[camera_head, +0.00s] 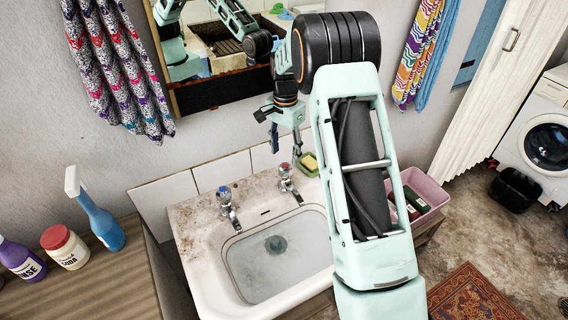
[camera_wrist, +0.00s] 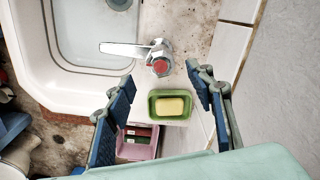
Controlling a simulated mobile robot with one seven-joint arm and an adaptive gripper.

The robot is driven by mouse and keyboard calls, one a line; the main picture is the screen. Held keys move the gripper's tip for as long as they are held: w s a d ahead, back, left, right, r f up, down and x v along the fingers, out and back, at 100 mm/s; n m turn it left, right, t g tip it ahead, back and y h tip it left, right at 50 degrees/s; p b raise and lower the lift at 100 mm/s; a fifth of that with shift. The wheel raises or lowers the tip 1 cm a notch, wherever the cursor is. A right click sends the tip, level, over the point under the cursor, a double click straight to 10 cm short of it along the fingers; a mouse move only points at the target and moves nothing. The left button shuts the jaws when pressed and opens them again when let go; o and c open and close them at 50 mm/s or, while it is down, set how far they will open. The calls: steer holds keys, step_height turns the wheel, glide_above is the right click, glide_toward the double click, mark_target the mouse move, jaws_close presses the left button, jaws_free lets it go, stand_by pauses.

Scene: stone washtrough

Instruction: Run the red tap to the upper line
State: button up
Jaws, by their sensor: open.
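The red tap (camera_head: 287,181) stands on the back right of the white washbasin (camera_head: 190,243); its red cap shows from above in the wrist view (camera_wrist: 160,66), with the chrome spout pointing left over the bowl. My gripper (camera_head: 286,150) is open and empty above the tap area. In the wrist view its fingers (camera_wrist: 160,75) stand on either side, apart from the tap. A grey line runs around the bowl's inner wall. The bowl floor looks pale grey with a dark round plug or drain (camera_head: 276,243). I cannot tell the water level or see a running stream.
A blue-capped tap (camera_head: 228,208) stands to the left. A green soap dish (camera_wrist: 150,107) with yellow soap sits close beside the red tap. A pink tub (camera_head: 424,188) stands right of the basin. A mirror (camera_head: 220,88) hangs behind; bottles (camera_head: 100,222) stand at left.

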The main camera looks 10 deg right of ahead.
mark_target(285, 165)
step_height(285, 165, down, 6)
steer(key=shift+f+p, duration=0.1)
steer(key=shift+p, duration=0.3)
steer(key=shift+c, duration=0.3)
steer(key=c, duration=1.1)
steer(key=shift+b, duration=0.3)
steer(key=n+b, duration=0.2)
steer(key=shift+f+n, duration=0.1)
steer(key=shift+n, duration=0.3)
steer(key=shift+n+b, duration=0.65)
steer(key=shift+n, duration=0.95)
